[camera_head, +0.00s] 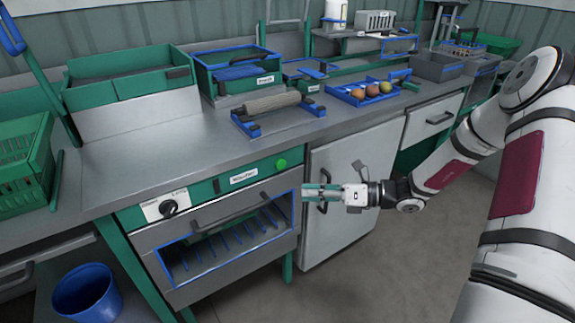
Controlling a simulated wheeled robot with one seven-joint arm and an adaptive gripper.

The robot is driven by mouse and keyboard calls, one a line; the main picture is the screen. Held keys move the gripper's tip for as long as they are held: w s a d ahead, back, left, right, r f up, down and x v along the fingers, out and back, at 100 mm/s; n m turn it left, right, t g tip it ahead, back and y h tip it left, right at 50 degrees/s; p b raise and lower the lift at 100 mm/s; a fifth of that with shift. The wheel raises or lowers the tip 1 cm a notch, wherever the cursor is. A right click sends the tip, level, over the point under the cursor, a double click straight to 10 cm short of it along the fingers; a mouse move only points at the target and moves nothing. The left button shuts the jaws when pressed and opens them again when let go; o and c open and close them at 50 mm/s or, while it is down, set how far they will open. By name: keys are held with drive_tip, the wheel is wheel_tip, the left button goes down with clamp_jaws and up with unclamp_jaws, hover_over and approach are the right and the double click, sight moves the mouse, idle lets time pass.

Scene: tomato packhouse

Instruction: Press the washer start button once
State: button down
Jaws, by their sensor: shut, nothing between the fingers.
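The washer (229,230) is built in under the counter, with a green panel strip above a blue-framed front with a rack inside. A round bright green button (281,164) sits at the right end of the strip, right of a white label (243,175). A black dial (169,207) on a white plate is at the left end. My gripper (308,193) is shut and empty, pointing left, below and right of the green button and apart from it in the picture. The gap in depth to the panel cannot be told.
A handle (232,207) runs across the washer front. A white cabinet door (350,225) stands right of it. On the counter (145,158) are a roller (271,103), green boxes and a blue tray (352,97) with several tomatoes. A blue bin (88,293) is lower left.

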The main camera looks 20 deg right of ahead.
sight(281, 164)
drive_tip(key=w+a+b, duration=0.3)
drive_tip(key=w, duration=0.5)
drive_tip(key=shift+w, duration=0.2)
idle(0.3)
idle(1.4)
drive_tip(key=shift+w, duration=0.4)
drive_tip(key=shift+w+a, duration=0.2)
drive_tip(key=shift+w, duration=0.25)
idle(0.6)
drive_tip(key=shift+s, duration=0.15)
drive_tip(key=shift+s+d+p, duration=0.25)
drive_tip(key=shift+s+p, duration=0.4)
drive_tip(key=shift+s, duration=0.1)
